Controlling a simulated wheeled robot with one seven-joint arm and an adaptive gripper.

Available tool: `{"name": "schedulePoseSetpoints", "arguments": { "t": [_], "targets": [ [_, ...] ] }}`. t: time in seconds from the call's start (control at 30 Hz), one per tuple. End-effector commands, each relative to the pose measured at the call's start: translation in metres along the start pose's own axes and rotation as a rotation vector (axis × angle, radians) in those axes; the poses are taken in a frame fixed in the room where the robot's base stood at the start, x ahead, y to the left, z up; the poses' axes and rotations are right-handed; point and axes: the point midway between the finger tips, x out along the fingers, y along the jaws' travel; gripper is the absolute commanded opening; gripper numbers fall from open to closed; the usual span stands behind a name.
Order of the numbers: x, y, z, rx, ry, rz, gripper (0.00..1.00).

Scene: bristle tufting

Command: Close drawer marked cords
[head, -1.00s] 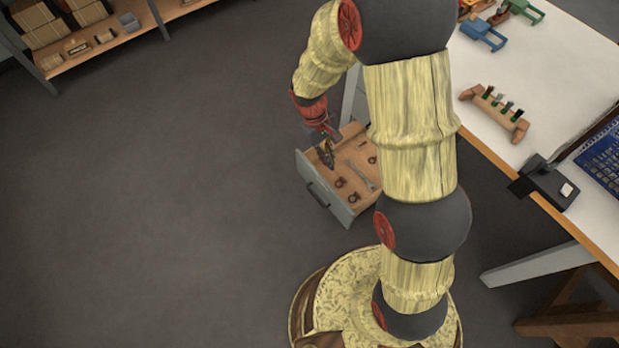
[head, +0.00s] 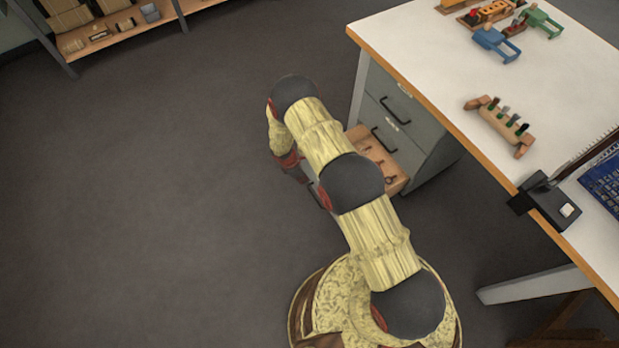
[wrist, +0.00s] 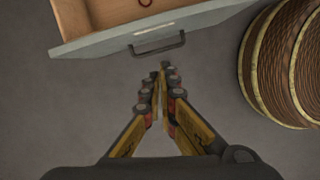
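The open drawer (head: 397,180) is the low one in the grey cabinet under the workbench. Its wooden inside shows a few small tools in the head view, and my arm hides most of its front. In the wrist view the grey drawer front (wrist: 95,42) crosses the top, with a dark handle (wrist: 160,46) and a white label too small to read. My gripper (wrist: 160,85) is outside the drawer, just in front of the handle and apart from it. Its fingertips are together and nothing is held between them.
Two shut drawers with black handles (head: 396,110) sit above the open one. The white workbench (head: 420,45) holds a wooden rack (head: 500,125), small coloured clamps and a black device (head: 550,203). A shelf with boxes (head: 120,40) stands at the back left. The floor at left is clear.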

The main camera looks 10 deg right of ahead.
Motion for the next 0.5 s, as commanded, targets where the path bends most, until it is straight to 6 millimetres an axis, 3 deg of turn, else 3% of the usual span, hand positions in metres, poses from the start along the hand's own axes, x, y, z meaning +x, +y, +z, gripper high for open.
{"name": "schedulePoseSetpoints", "arguments": {
  "t": [0.03,0.07,0.3,0.5],
  "targets": [
    [-0.006,0.019,-0.003,-0.055,0.012,0.041,0.0],
    [-0.007,0.024,-0.004,-0.09,0.016,0.055,0.0],
    [-0.004,0.028,-0.01,-0.212,0.031,0.079,0.0],
    [0.023,0.029,-0.011,-0.212,0.031,0.077,0.0]
  ]
}}
